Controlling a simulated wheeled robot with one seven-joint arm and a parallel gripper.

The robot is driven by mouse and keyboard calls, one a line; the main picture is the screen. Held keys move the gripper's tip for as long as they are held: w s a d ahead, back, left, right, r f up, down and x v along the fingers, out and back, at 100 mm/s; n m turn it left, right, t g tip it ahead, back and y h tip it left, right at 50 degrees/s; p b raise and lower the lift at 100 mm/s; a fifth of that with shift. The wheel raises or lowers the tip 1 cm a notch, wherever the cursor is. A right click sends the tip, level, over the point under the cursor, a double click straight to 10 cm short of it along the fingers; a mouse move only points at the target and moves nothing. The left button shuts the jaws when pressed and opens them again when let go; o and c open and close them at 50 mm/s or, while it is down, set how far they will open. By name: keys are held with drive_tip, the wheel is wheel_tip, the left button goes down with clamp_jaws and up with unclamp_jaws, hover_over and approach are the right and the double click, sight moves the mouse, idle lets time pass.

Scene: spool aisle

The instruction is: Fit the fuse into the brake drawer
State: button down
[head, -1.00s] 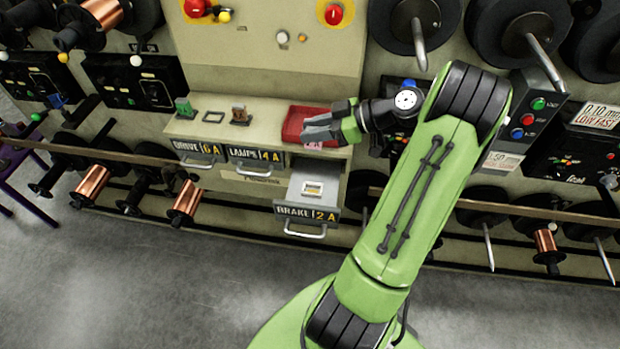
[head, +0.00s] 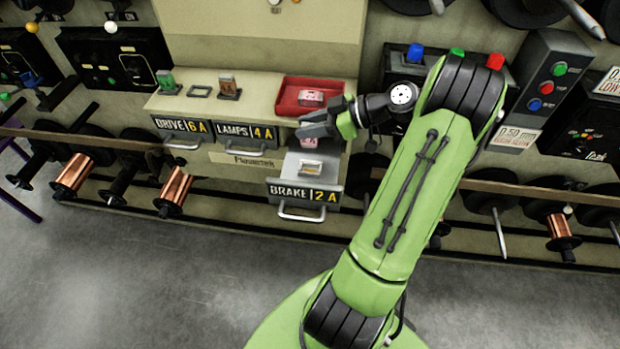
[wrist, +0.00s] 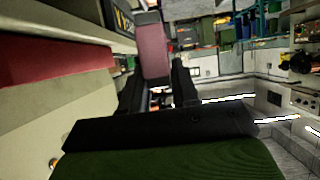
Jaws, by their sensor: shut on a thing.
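My gripper (head: 304,130) is shut on a pink fuse (head: 308,142), which shows just below its fingers. In the wrist view the fuse (wrist: 152,52) sticks out beyond the dark fingers (wrist: 158,88). The brake drawer (head: 304,193), labelled BRAKE 2 A, is pulled open. A pale holder with a yellowish middle (head: 311,168) sits inside it. The gripper and fuse are above the back part of this drawer, apart from the holder as far as I can tell. The fingers hide part of the fuse and of the drawer's back.
A red tray (head: 343,88) on the ledge holds another pink fuse (head: 311,98). A green fuse (head: 166,80), a dark empty frame (head: 200,91) and a brown fuse (head: 229,86) stand to its left. The DRIVE (head: 182,128) and LAMPS (head: 246,133) drawers are shut. A rail with spools runs alongside.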

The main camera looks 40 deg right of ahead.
wheel_tip(320, 180, down, 10)
drive_tip(key=b, duration=0.3)
drive_tip(key=shift+f, duration=0.1)
drive_tip(key=c, duration=0.8)
unclamp_jaws()
drive_tip(key=shift+c, duration=0.2)
